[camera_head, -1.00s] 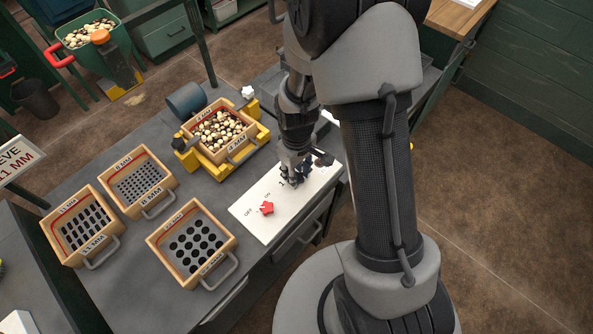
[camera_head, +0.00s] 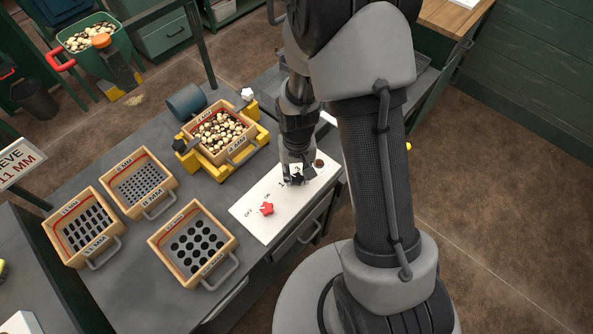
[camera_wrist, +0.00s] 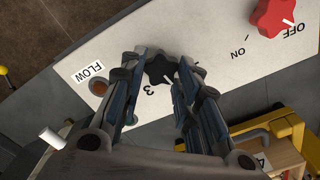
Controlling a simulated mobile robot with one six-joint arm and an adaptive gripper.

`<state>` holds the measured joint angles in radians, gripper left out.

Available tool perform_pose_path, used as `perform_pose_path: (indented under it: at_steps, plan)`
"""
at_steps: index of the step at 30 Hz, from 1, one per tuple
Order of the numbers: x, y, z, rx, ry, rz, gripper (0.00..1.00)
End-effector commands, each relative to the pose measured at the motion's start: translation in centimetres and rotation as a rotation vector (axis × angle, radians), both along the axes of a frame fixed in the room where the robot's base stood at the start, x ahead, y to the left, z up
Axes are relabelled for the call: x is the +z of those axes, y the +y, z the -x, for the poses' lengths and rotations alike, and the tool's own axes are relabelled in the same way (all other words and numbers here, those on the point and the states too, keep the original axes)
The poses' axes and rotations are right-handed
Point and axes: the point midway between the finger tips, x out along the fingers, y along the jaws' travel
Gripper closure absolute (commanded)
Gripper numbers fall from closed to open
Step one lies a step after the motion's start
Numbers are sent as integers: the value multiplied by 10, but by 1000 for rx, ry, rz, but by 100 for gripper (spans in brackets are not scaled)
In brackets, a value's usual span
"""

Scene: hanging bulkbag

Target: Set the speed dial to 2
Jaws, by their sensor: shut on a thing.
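The black speed dial (camera_head: 297,180) sits on the white control panel (camera_head: 262,226). In the wrist view the dial (camera_wrist: 159,68) shows between the fingertips of my gripper (camera_wrist: 160,74), which is shut on it. A white pointer line on the dial slants down and to the right in the wrist view. The printed "3" shows just left of the pointer there. The "1" shows left of the dial in the head view. I cannot make out the "2"; my fingers hide part of the scale. My gripper (camera_head: 297,176) points down at the panel.
A red star-shaped knob (camera_head: 266,209) with OFF and ON marks is on the same panel. A brown round FLOW indicator (camera_wrist: 98,88) is at its other end. A yellow shaker (camera_head: 248,152) and several wooden sieves stand on the grey bench.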

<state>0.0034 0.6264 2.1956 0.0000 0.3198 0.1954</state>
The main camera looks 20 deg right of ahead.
Motion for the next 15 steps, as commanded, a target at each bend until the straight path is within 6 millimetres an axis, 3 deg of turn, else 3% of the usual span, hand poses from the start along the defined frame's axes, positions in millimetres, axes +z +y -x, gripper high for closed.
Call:
perform_pose_path:
  at_steps: [15]
  plan:
    - [0, -1, 0, -211, -1, 0, 94]
